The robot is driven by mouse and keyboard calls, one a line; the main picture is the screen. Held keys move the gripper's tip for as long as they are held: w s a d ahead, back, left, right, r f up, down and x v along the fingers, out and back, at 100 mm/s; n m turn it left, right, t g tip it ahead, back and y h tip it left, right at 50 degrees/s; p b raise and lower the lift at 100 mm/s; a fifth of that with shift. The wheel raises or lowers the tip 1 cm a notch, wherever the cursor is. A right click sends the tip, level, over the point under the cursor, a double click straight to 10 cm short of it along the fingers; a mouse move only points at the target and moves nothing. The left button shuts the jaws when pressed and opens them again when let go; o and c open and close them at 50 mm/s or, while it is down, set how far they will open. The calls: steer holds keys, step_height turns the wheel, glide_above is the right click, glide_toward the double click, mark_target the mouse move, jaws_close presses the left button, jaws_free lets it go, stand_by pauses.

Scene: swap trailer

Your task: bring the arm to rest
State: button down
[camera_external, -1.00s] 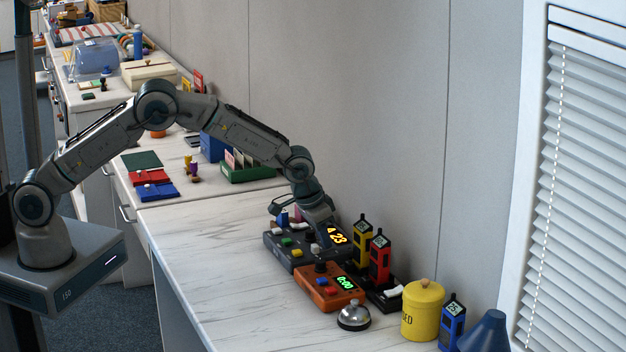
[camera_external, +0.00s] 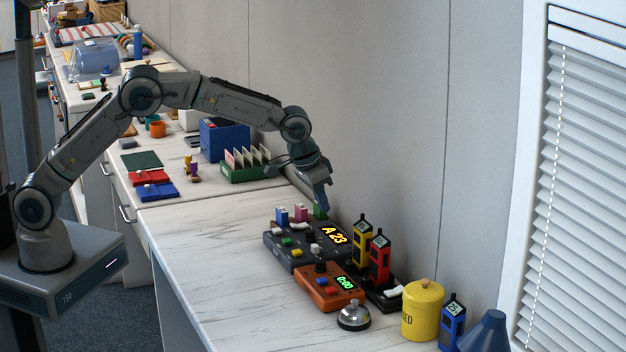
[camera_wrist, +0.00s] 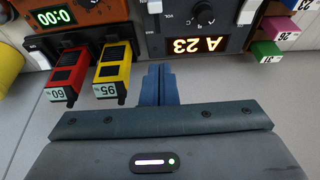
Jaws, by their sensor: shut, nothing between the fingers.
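My gripper (camera_external: 326,207) is shut and empty. It hangs above the back edge of the dark grey console, near the wall. In the wrist view its two blue fingertips (camera_wrist: 159,72) are together, in front of the console. The dark grey console (camera_external: 283,252) has a lit display reading A 23 (camera_external: 334,233), also visible in the wrist view (camera_wrist: 193,46). My arm is bent in a high arch from its base at the left to the counter.
An orange timer box (camera_external: 310,294), a silver bell (camera_external: 354,316), red (camera_external: 380,259) and yellow (camera_external: 362,242) handheld devices and a yellow canister (camera_external: 422,310) stand right of the console. A green card rack (camera_external: 243,172) is behind my wrist. The counter's front left is clear.

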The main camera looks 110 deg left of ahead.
stand_by(0.3)
steer(key=s+d+r+m+h, duration=0.1)
steer(key=s+d+r, duration=0.3)
steer(key=d, duration=0.4)
steer(key=s+d+r+m, duration=0.2)
steer(key=s+d+r, duration=0.25)
steer(key=d, duration=0.25)
steer(key=s+d+r+m+h, duration=0.1)
steer(key=s+d+r, duration=0.2)
steer(key=s+d, duration=0.35)
steer(key=s+d+f+m, duration=0.1)
steer(key=s+d+m, duration=0.1)
steer(key=s+d, duration=0.5)
steer(key=s+d+f+m, duration=0.1)
steer(key=s+d+m, duration=0.2)
steer(key=s+d, duration=0.4)
steer(key=s, duration=0.6)
steer(key=shift+d+f+h, duration=0.25)
steer(key=shift+f+h, duration=0.05)
steer(key=shift+s, duration=0.1)
